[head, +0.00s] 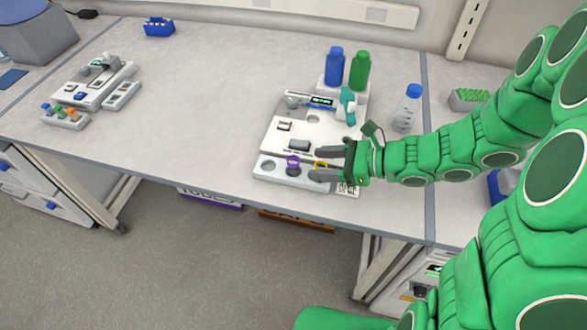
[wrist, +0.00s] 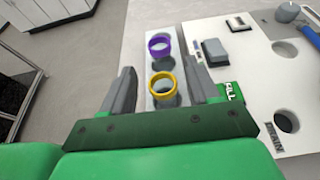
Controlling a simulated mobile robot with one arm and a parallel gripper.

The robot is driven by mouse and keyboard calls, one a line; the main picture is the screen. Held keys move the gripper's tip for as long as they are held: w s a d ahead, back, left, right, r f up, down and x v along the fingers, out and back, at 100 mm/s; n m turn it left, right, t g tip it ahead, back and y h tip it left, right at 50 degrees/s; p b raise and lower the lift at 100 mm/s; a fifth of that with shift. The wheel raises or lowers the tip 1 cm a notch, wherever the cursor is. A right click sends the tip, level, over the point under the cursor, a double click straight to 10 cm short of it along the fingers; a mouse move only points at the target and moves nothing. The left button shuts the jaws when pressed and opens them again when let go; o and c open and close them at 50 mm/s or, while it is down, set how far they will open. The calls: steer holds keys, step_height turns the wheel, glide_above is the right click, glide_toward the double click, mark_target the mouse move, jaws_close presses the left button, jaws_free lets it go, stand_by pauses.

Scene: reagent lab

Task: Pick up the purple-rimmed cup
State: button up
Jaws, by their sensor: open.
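The purple-rimmed cup (head: 293,162) stands in the front strip of the white station (head: 265,172) on the bench. In the wrist view the purple-rimmed cup (wrist: 160,46) is beyond my fingertips, upright in the same strip. A yellow-rimmed cup (wrist: 162,86) stands nearer, between my two fingers; its rim also shows in the head view (head: 321,165). My gripper (head: 318,163) is open, reaching in from the right, with nothing held. In the wrist view my gripper (wrist: 163,80) has one finger on each side of the strip. The lower parts of both cups are hard to see.
A blue bottle (head: 334,67) and a green bottle (head: 360,70) stand behind the station. A clear blue-capped bottle (head: 407,108) stands to its right, near my arm. Another device (head: 93,84) sits at left. The middle of the bench (head: 200,110) is free.

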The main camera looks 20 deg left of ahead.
mark_target(289, 161)
steer(key=a, duration=0.3)
steer(key=shift+a, duration=0.15)
steer(key=shift+x, duration=0.9)
steer(key=c, duration=1.1)
